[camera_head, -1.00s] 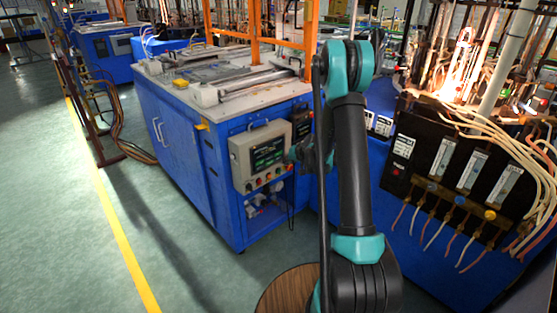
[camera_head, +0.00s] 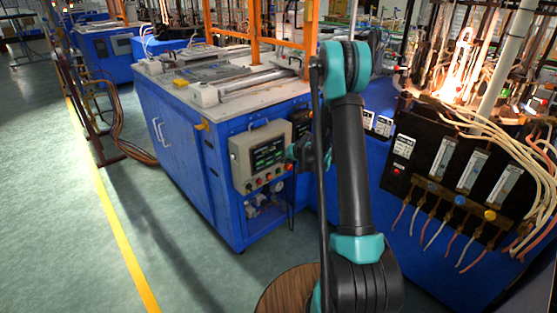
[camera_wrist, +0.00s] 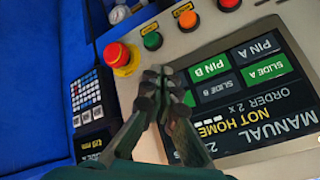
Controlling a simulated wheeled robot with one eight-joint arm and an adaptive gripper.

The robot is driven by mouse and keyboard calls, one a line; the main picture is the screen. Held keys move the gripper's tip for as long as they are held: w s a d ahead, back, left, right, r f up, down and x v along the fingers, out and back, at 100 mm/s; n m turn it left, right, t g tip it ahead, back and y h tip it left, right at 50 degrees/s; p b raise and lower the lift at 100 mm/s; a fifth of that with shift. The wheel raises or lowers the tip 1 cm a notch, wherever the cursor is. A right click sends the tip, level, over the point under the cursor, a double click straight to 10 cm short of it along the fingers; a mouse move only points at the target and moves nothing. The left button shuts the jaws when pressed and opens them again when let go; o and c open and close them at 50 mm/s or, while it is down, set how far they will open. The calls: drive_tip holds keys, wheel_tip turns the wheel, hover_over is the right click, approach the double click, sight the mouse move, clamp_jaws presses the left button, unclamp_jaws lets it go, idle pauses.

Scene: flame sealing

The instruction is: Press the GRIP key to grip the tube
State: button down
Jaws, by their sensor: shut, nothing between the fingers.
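The control panel (camera_head: 241,163) is a beige box on the blue machine's front, with a dark touch screen (camera_head: 267,153). In the wrist view the screen (camera_wrist: 245,135) appears turned upside down. It shows the SLIDE A key (camera_wrist: 266,70) and PIN B key (camera_wrist: 209,69) in green, and the PIN A key (camera_wrist: 255,50) and SLIDE B key (camera_wrist: 215,90) dark. Part of another green key (camera_wrist: 188,98) shows beside my fingers, its label hidden. No GRIP label is readable. My gripper (camera_wrist: 160,76) is shut and empty, in front of the screen's edge. Contact cannot be told.
A red mushroom button (camera_wrist: 121,56) on a yellow base and round green (camera_wrist: 152,41), orange (camera_wrist: 188,20) and red (camera_wrist: 229,4) buttons line the panel beside the screen. A dark keypad unit (camera_wrist: 88,100) is at left. Flowmeters (camera_head: 467,170) with hoses stand right of my arm.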

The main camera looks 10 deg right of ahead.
drive_tip(key=shift+w+a, duration=0.1)
idle(0.7)
drive_tip(key=shift+w+a, duration=0.15)
drive_tip(key=shift+w, duration=0.05)
drive_tip(key=shift+w+a, duration=0.2)
drive_tip(key=shift+w, duration=0.1)
idle(0.8)
drive_tip(key=shift+s+d, duration=0.45)
drive_tip(key=shift+s, duration=0.2)
idle(0.3)
drive_tip(key=s+d, duration=0.1)
drive_tip(key=s, duration=0.1)
drive_tip(key=s+d, duration=0.2)
idle(0.4)
idle(0.5)
